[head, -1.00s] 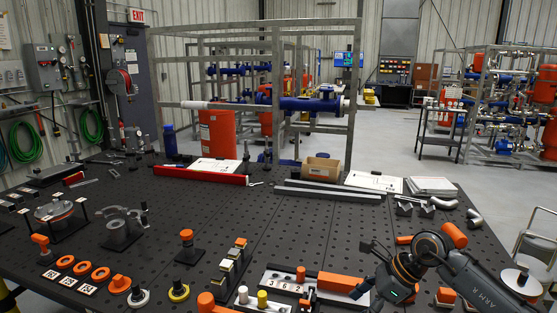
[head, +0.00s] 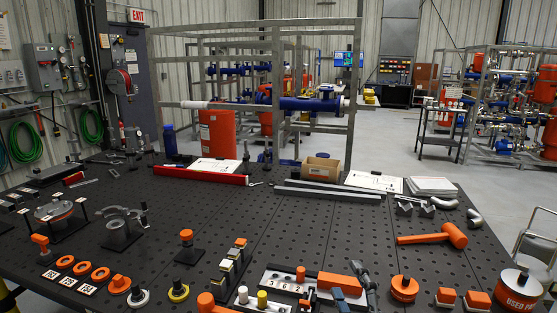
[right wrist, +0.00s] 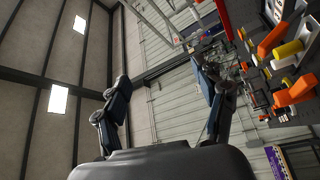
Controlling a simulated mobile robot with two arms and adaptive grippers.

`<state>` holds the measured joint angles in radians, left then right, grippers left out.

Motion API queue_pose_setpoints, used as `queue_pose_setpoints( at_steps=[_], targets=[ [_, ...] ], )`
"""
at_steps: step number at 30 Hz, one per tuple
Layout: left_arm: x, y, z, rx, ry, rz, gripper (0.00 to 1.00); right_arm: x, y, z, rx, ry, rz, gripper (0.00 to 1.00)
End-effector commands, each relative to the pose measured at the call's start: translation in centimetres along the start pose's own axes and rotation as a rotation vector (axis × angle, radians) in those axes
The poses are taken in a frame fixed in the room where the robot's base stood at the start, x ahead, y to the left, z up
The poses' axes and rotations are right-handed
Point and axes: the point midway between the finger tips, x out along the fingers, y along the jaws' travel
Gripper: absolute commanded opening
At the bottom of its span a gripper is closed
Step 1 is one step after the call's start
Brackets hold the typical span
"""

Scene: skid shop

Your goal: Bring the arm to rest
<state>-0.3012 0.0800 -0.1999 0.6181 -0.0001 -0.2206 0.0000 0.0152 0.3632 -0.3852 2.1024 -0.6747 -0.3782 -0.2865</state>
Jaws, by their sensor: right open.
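My right gripper (head: 348,280) shows at the bottom edge of the head view, just right of the orange block. Only its dark finger parts are in the picture; the rest of the right arm is below the frame. In the right wrist view the same gripper (right wrist: 163,84) has its two fingers spread wide, with nothing between them. That view is tilted and looks past the fingers at the wall and ceiling, with the bench along its right side. My left gripper is not in view.
The black perforated bench (head: 300,232) fills the foreground. Near the gripper are an orange block (head: 340,281), a number strip (head: 285,283) and an orange knob (head: 404,288). An orange mallet (head: 440,236) lies to the right, above a container (head: 517,289). The bench's middle is mostly clear.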

Motion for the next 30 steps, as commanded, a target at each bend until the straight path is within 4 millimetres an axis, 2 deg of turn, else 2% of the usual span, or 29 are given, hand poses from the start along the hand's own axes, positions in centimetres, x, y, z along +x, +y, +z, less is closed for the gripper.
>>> queue_pose_setpoints(
  at_steps=[1,3,7,9,12,18,24,30],
  targets=[
    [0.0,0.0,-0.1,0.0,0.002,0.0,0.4,-1.9,-1.8,2.2,0.128,-0.124,-0.063,0.7],
    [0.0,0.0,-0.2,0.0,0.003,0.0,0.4,-5.0,-4.5,5.1,0.3,-0.306,-0.16,0.7],
    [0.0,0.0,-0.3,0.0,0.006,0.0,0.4,-12.3,-9.8,8.4,0.571,-0.619,-0.345,0.7],
    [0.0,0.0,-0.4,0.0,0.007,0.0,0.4,-16.0,-11.9,8.9,0.676,-0.749,-0.431,0.7],
    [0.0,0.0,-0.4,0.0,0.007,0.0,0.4,-20.5,-14.1,8.9,0.782,-0.897,-0.532,0.7],
    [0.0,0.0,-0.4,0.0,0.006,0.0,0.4,-27.8,-16.4,7.7,0.922,-1.117,-0.696,0.7],
    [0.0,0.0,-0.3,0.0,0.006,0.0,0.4,-33.8,-17.6,5.8,1.015,-1.291,-0.835,0.7],
    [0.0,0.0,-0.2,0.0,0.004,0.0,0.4,-33.0,-22.6,7.8,1.001,-1.296,-0.843,0.7]
  ],
)
